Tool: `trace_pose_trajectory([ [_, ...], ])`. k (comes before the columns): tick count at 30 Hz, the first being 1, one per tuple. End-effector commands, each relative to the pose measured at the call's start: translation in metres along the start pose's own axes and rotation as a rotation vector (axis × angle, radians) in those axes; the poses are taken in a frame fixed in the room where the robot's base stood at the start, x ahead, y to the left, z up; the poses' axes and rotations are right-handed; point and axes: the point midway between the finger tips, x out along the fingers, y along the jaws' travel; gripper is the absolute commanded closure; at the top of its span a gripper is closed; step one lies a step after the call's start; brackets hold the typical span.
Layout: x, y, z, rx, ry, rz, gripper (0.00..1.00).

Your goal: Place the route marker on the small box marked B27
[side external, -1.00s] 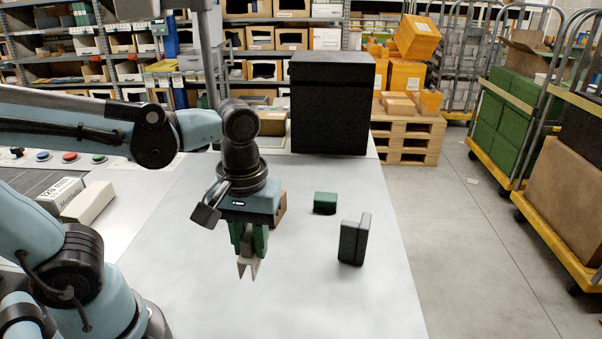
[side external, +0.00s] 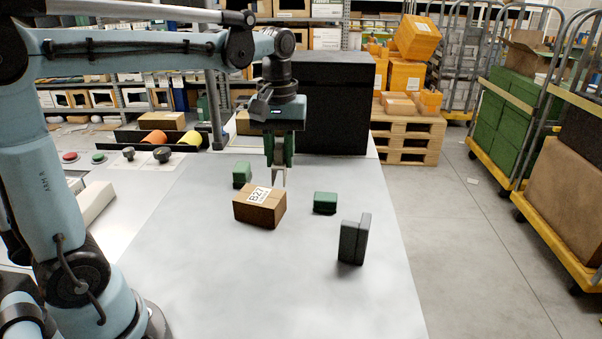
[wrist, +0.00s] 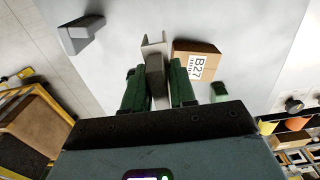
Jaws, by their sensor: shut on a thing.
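The small box marked B27 (side external: 260,206) is a brown carton on the grey table, with a white label on its upper side. It also shows in the wrist view (wrist: 182,53). My gripper (side external: 279,162) has green fingers pointing down and is shut on a pale, angled piece, apparently the route marker (side external: 280,176). In the wrist view the marker (wrist: 153,45) sits between the fingers, to the left of the box and apart from it. In the side view the marker hangs above the table, by the far right part of the box. The fingers hide part of it.
One green block (side external: 325,203) lies right of the box; another (side external: 242,174) stands behind it. A dark grey upright block (side external: 353,242) stands nearer the front right. A large black case (side external: 340,110) stands at the table's back. The front of the table is clear.

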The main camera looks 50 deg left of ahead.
Motion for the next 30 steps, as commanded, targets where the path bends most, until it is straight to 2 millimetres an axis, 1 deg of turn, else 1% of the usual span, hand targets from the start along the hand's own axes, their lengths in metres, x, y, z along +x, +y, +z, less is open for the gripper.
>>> trace_pose_trajectory([
  [5,0.017,-0.017,-0.025,-0.007,0.000,0.000,1.00],
  [12,0.047,-0.047,-0.065,-0.007,0.000,0.000,1.00],
  [16,0.060,-0.059,-0.082,-0.004,0.000,0.000,1.00],
  [19,0.066,-0.065,-0.090,-0.002,0.000,0.000,1.00],
  [23,0.071,-0.068,-0.093,-0.001,0.000,0.000,1.00],
  [30,0.101,-0.068,-0.093,0.000,0.001,0.000,1.00],
])
